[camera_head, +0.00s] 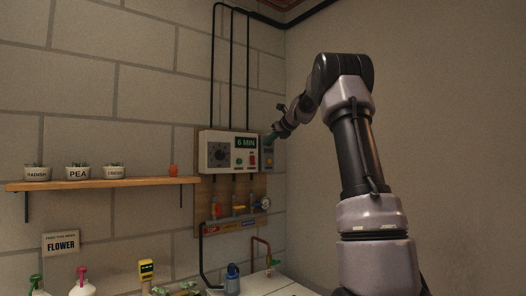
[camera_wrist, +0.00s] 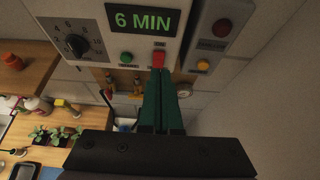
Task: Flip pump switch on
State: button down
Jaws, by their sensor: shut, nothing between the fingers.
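A white control box (camera_head: 228,152) hangs on a wooden board on the wall, with a green display reading 6 MIN (camera_wrist: 143,20) and a black dial (camera_wrist: 77,45). Below the display are a green round button (camera_wrist: 126,57) and a red switch (camera_wrist: 158,60); no label naming the pump is legible. A narrow grey box (camera_head: 269,158) is beside it, with a dark red lamp (camera_wrist: 222,28) and an amber button (camera_wrist: 203,65). My gripper (camera_wrist: 160,73) is shut and empty, its green fingertips just below the red switch in the wrist view; contact cannot be told.
Below the box are several coloured valves (camera_head: 239,210) and a gauge (camera_head: 265,203). A wooden shelf (camera_head: 100,184) with labelled pots is at left. Bottles and seedlings stand on the bench below. A bare wall (camera_head: 430,110) is at right.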

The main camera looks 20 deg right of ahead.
jog(key=shift+s+d+r, duration=0.2)
jog(key=shift+s+r, duration=0.4)
jog(key=shift+r, duration=0.05)
jog(key=shift+s+d+r, duration=0.2)
jog(key=shift+s+r, duration=0.4)
jog(key=s+a+f+n+g, duration=0.1)
jog(key=s+a+f+n, duration=0.1)
jog(key=s+a+n, duration=0.45)
jog(key=s+a+f+n+g, duration=0.15)
jog(key=s+n, duration=0.25)
jog(key=s, duration=0.6)
jog(key=s+a+f+n+g, duration=0.1)
jog(key=s+a+f+n, duration=0.3)
jog(key=s, duration=0.5)
jog(key=s+a+f+n+h, duration=0.1)
jog(key=s+f+n, duration=0.5)
jog(key=s, duration=0.4)
jog(key=s+a+f+n+g, duration=0.1)
jog(key=s+a+f+n, duration=0.1)
jog(key=s+f+n, duration=0.5)
jog(key=s+n, duration=0.1)
jog(key=s, duration=0.1)
jog(key=shift+s+h, duration=0.4)
